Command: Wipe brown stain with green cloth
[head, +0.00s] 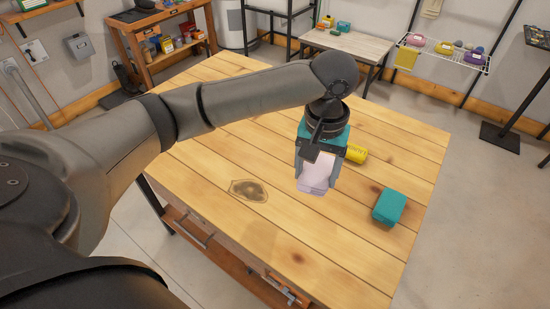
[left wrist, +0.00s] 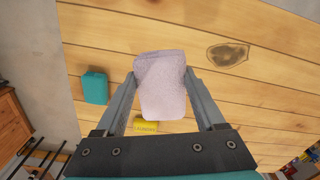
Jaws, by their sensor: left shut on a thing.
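The brown stain (head: 249,190) is a dark irregular patch on the wooden table, left of my left gripper. It also shows in the left wrist view (left wrist: 227,53), at upper right. My left gripper (head: 316,177) is shut on a pale pink-lilac block (head: 315,186), perhaps a folded cloth or sponge, which also shows between the fingers in the left wrist view (left wrist: 162,90). I cannot tell if it touches the table. A teal-green block (head: 389,206), perhaps the green cloth, lies apart at the table's right side. My right gripper is not in view.
The wooden table (head: 330,255) has free room around the stain and at the front. A side table (head: 347,45), a wire shelf (head: 444,55) and a workbench (head: 140,45) stand farther back.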

